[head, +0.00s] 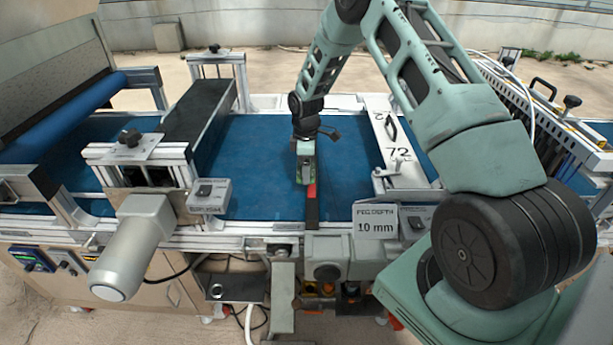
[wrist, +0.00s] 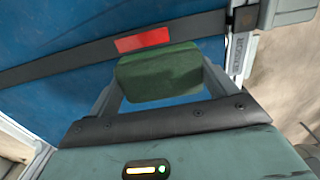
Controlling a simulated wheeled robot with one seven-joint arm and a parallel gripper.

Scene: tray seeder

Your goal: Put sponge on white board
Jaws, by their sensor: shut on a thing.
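My gripper (head: 306,170) hangs over the blue belt, left of the white board. In the wrist view it (wrist: 160,82) is shut on a dark green sponge (wrist: 158,72), a rounded block between the two fingers. The sponge is hard to tell from the gripper in the head view. A white board (head: 395,140) marked "72" spans the blue belt to the right of my gripper. I cannot tell whether the sponge touches the belt.
The blue belt (head: 245,160) has free room left of my gripper. A dark strap (head: 312,207) with a red patch (head: 311,190) lies close by; the patch also shows in the wrist view (wrist: 142,40). A "10 mm" sign (head: 376,220) stands at the front edge.

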